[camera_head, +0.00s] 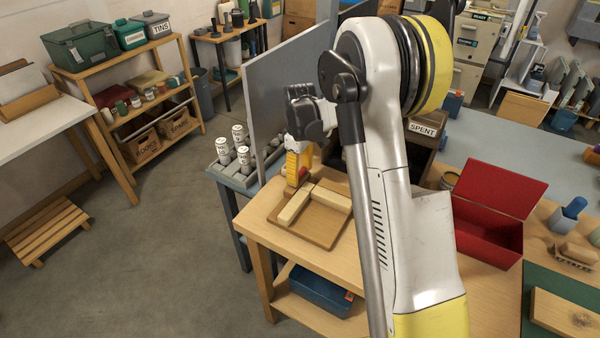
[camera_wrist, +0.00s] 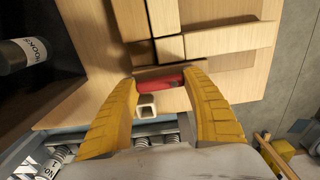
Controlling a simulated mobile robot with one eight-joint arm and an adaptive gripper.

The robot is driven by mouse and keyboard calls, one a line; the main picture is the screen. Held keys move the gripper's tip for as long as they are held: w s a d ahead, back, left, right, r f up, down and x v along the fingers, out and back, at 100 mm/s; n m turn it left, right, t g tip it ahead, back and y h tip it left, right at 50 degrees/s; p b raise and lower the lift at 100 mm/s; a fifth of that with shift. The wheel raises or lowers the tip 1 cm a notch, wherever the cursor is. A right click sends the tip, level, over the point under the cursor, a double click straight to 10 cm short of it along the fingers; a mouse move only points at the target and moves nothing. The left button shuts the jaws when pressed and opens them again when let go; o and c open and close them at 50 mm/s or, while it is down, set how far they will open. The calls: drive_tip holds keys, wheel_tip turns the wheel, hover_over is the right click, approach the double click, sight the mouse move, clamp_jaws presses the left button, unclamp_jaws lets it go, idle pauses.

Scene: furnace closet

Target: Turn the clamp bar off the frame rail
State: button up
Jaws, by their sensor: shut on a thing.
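A wooden frame (camera_head: 322,235) lies on the wooden bench, with pale bars across its top. One pale bar (camera_head: 295,207) runs from near my gripper toward the front of the frame; it looks like the clamp bar, and in the wrist view (camera_wrist: 165,18) it lines up with a red grip. Another pale rail (camera_head: 330,198) meets it at roughly a right angle and also shows in the wrist view (camera_wrist: 235,38). My gripper (camera_head: 299,172) points down at the frame's back corner. Its yellow fingers (camera_wrist: 160,82) are shut on the red grip (camera_wrist: 158,84). A small hollow square end (camera_wrist: 147,107) shows between the fingers.
A grey upright panel (camera_head: 285,85) stands left of my gripper, beside a tray of white cans (camera_head: 236,178). A SPENT bin (camera_head: 421,129) stands behind my arm. An open red box (camera_head: 490,215) is to the right. My arm hides part of the bench.

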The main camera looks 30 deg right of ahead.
sight(300, 172)
drive_tip(key=o, duration=1.2)
drive_tip(key=shift+r, duration=0.1)
wheel_tip(300, 172, up, 12)
drive_tip(key=shift+f, duration=0.1)
